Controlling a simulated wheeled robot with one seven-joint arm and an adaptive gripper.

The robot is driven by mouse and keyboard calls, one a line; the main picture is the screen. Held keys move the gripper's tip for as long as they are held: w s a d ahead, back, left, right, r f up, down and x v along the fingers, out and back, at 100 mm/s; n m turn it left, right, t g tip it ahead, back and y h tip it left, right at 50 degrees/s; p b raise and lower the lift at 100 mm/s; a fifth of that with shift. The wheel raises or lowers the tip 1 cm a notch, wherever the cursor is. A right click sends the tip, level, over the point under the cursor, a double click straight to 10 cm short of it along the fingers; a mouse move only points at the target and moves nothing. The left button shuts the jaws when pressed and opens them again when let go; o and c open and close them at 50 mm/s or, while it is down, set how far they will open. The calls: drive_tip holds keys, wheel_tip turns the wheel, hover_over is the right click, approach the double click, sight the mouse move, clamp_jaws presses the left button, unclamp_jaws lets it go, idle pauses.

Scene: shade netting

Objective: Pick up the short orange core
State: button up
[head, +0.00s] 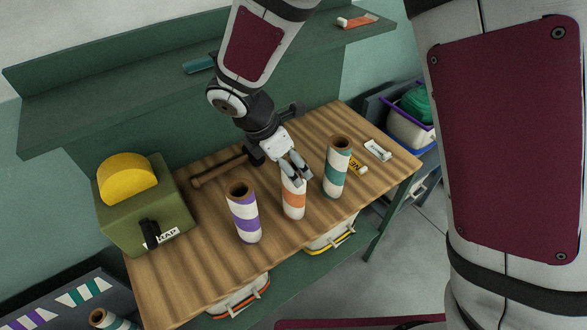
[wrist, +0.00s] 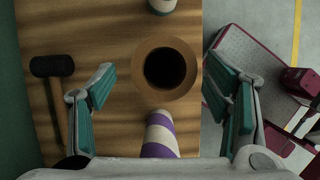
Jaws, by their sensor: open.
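The short orange core (head: 294,202), a tube with orange and white stripes, stands upright on the wooden bench between two taller cores. My gripper (head: 297,174) points down at its top, which the fingers partly cover in the head view. In the wrist view its round open end (wrist: 165,91) lies between the spread fingers of my gripper (wrist: 164,86), with gaps on both sides. The gripper is open and holds nothing.
A purple-striped core (head: 244,217) stands left of the orange core, and a teal-striped core (head: 337,172) stands to its right. A mallet (head: 218,172) lies behind. A shelf (head: 90,108) overhangs behind.

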sight(294, 191)
drive_tip(key=shift+p+x, duration=0.55)
drive_tip(key=shift+x, duration=2.45)
drive_tip(key=shift+s+d, duration=0.15)
drive_tip(key=shift+d, duration=0.05)
clamp_jaws()
